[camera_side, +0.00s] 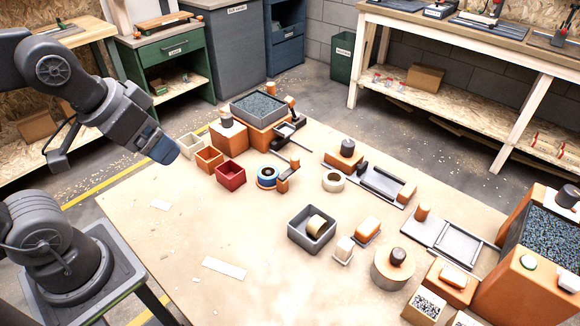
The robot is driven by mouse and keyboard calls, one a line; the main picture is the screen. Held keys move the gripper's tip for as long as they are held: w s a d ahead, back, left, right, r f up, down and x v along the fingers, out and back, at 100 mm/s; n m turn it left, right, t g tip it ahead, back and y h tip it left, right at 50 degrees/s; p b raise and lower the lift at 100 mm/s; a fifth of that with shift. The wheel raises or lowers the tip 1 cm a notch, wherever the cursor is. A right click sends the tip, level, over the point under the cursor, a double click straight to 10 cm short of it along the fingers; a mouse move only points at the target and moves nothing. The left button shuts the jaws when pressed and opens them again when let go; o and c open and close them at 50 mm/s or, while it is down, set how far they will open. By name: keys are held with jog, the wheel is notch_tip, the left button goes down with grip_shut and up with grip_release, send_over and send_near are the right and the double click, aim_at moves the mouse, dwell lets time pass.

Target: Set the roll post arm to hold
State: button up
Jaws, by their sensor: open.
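A blue-ringed roll (267,177) stands on the middle left of the table. Beside it on the right is a small orange arm-like piece (288,175), tilted up to the right. It looks like the roll post arm, but any markings for its setting are too small to read. My gripper (168,152) is open and empty. It hangs over the table's far left edge, left of the roll and well apart from it. Its fingers are small in this view.
White, orange and red open boxes (231,176) stand between my gripper and the roll. The table's front left (190,235) is mostly clear, with a few pale scraps.

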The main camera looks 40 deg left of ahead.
jog(key=shift+w, duration=0.4)
jog(key=c, duration=0.3)
jog(key=w+f+n, duration=0.1)
jog(key=w, duration=0.2)
jog(key=w+d+f+n, duration=0.1)
jog(key=w, duration=0.3)
jog(key=w+d+n+g+y, duration=0.1)
jog(key=w, duration=0.3)
jog(key=shift+w+f, duration=0.25)
jog(key=shift+f, duration=0.15)
jog(key=c, duration=0.9)
jog(key=shift+n+y, duration=0.3)
jog(key=shift+n, duration=0.2)
jog(key=w+f, duration=0.1)
jog(key=w+d+f, duration=0.1)
jog(key=w+f, duration=0.1)
jog(key=w, duration=0.1)
jog(key=shift+w+d, duration=0.1)
jog(key=shift+d, duration=0.25)
grip_shut()
jog(key=w+d+f+n, duration=0.1)
jog(key=w+d+f, duration=0.2)
jog(key=w+f, duration=0.2)
jog(key=shift+w+d+f+g, duration=0.15)
jog(key=shift+w+f+g, duration=0.2)
jog(key=shift+f, duration=0.55)
